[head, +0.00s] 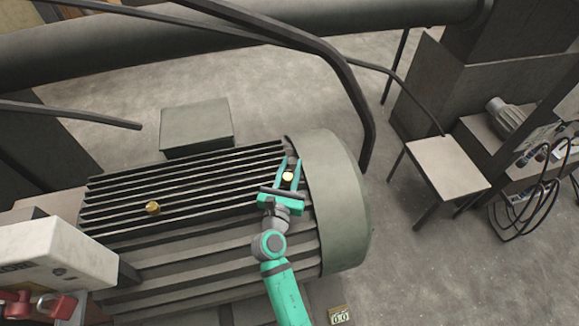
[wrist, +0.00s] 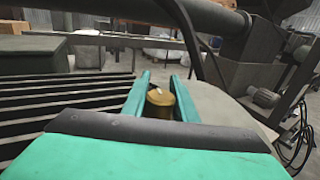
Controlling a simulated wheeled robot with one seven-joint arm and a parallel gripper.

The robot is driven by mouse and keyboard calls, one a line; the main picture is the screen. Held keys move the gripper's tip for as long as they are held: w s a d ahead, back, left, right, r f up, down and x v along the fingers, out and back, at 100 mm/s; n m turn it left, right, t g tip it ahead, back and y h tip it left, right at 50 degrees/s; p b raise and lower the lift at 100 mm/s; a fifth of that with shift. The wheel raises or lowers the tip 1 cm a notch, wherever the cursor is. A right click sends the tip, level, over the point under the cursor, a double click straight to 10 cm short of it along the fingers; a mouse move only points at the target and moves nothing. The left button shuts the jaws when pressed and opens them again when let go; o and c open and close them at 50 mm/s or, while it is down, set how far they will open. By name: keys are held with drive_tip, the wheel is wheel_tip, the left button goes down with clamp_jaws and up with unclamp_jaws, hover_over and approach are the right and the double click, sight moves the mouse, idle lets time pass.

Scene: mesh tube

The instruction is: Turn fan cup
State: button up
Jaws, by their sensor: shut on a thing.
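The fan cup, a small brass-coloured cap (head: 288,177), stands on top of the ribbed motor at its right end, just left of the smooth rounded end cover. My gripper (head: 288,167) reaches over the motor from below, with one green finger on each side of this cap. In the wrist view the brass cap (wrist: 160,98) sits between the fingers of my gripper (wrist: 160,90), which are shut on it. Its lower part is partly hidden by the gripper's dark edge. A second brass cap (head: 153,208) stands on the ribs at the left.
The large grey motor (head: 210,258) fills the middle. A dark curved pipe (head: 350,75) passes behind and right of my gripper. A white box (head: 60,255) stands at the left. A small table (head: 448,167) stands at the right, with clear floor between.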

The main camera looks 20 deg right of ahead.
sight(286, 183)
drive_tip(key=shift+f, duration=0.15)
drive_tip(key=o, duration=1)
drive_tip(key=shift+o, duration=0.2)
drive_tip(key=v, duration=1)
drive_tip(key=shift+s+a, duration=0.2)
drive_tip(key=shift+s, duration=0.1)
drive_tip(key=shift+a, duration=0.1)
